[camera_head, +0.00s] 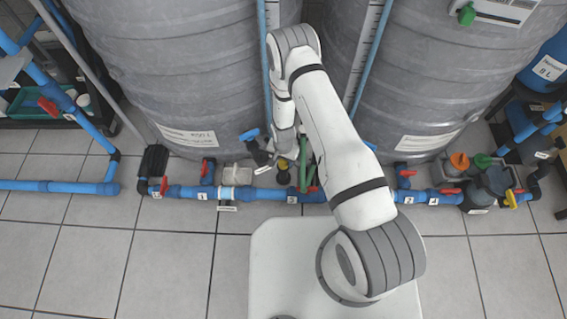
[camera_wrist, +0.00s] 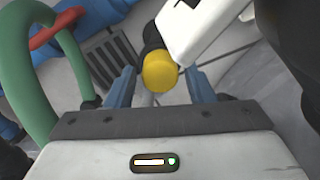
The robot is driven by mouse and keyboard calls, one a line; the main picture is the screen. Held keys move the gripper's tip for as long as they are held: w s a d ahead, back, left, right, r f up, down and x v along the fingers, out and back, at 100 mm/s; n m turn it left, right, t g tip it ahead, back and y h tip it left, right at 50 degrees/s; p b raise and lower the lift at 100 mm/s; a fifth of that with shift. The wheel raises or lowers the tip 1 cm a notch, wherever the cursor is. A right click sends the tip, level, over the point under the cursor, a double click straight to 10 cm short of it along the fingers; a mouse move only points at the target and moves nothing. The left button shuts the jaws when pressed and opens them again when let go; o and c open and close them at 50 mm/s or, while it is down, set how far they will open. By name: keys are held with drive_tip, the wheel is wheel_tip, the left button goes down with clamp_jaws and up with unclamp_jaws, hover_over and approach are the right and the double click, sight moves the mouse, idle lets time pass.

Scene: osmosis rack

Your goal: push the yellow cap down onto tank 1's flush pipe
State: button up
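The round yellow cap (camera_wrist: 160,72) shows in the wrist view, between the two blue fingers of my gripper (camera_wrist: 161,76). A gap shows on each side of it, so the fingers are open and not seen to touch it. A dark pipe piece shows just behind the cap; I cannot tell how far the cap sits on it. In the head view the cap (camera_head: 283,164) is small, low in front of the grey tanks, just below the end of my arm. My gripper's fingers are too small to make out there. Tank 1's label is not readable.
A green hose (camera_wrist: 20,80) and a red valve handle (camera_wrist: 57,27) lie left of the cap in the wrist view. A white flat piece (camera_wrist: 203,27) is close at its upper right. Blue pipes (camera_head: 265,193) with red valves run along the floor. Tiled floor in front is clear.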

drive_tip(key=c, duration=0.7)
wheel_tip(320, 180, up, 10)
drive_tip(key=p, duration=0.3)
wheel_tip(320, 180, up, 8)
hover_over(283, 162)
drive_tip(key=w+d, duration=0.3)
drive_tip(key=w, duration=0.1)
drive_tip(key=d+r+n, duration=0.1)
drive_tip(key=d+r, duration=0.2)
drive_tip(key=r, duration=0.6)
drive_tip(key=d+r+n, duration=0.2)
drive_tip(key=d+r, duration=0.2)
drive_tip(key=r, duration=0.5)
drive_tip(key=d+r+n, duration=0.1)
drive_tip(key=d+r, duration=0.3)
drive_tip(key=r, duration=0.5)
drive_tip(key=shift+w+d+r+n, duration=0.2)
drive_tip(key=shift+w+d+n, duration=0.05)
drive_tip(key=shift+w+n, duration=0.1)
